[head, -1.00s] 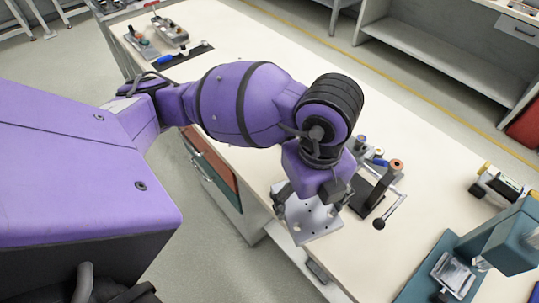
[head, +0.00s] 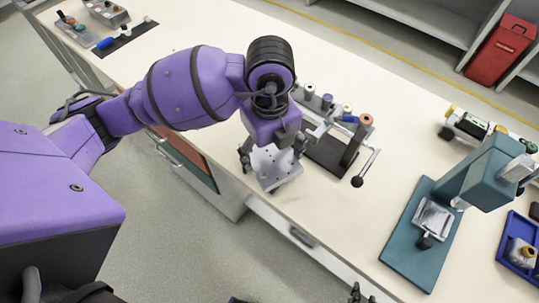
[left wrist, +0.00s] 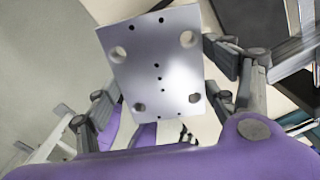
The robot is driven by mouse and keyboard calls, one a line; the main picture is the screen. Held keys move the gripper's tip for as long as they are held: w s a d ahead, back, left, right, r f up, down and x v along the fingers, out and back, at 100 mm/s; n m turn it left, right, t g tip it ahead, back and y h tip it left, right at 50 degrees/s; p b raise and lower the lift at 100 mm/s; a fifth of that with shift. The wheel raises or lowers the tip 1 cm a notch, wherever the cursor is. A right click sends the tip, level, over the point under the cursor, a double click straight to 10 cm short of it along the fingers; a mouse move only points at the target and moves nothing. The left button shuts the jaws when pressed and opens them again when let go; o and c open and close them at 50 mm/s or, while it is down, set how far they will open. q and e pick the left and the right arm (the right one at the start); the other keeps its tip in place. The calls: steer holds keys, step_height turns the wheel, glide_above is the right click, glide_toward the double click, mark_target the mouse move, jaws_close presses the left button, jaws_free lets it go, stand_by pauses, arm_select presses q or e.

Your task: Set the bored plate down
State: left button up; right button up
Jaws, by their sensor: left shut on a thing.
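The bored plate (head: 276,172) is a pale grey metal plate with several holes. My left gripper (head: 272,153) is shut on it near the front edge of the bench, in the middle of the head view. In the left wrist view the plate (left wrist: 160,85) shows its face with large and small holes, between the two fingers of my left gripper (left wrist: 165,88). I cannot tell whether the plate touches the bench top. Dark tips of my right gripper (head: 358,294) show at the bottom edge of the head view; their opening cannot be made out.
Close right of the plate stands a dark fixture (head: 329,154) with a crank handle (head: 369,167). A teal press (head: 411,235) and a blue bin (head: 519,243) stand further right. The bench (head: 330,225) is bare between the plate and the press.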

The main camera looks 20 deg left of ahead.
mark_target(269, 158)
arm_select(q)
steer(key=shift+w+a+f, duration=0.3)
steer(key=shift+w+f, duration=0.3)
steer(key=shift+f, duration=0.1)
steer(key=f, duration=0.3)
steer(key=shift+w+a+f, duration=0.1)
steer(key=shift+w+f, duration=0.15)
steer(key=shift+f, duration=0.1)
arm_select(e)
steer(key=shift+s+a+f, duration=0.15)
steer(key=shift+s+f, duration=0.05)
steer(key=shift+f, duration=0.2)
arm_select(q)
steer(key=shift+f, duration=0.1)
arm_select(e)
steer(key=shift+s+f, duration=0.1)
steer(key=shift+s, duration=0.1)
arm_select(q)
steer(key=o, duration=1.9)
steer(key=shift+c, duration=0.2)
arm_select(e)
steer(key=shift+s, duration=0.1)
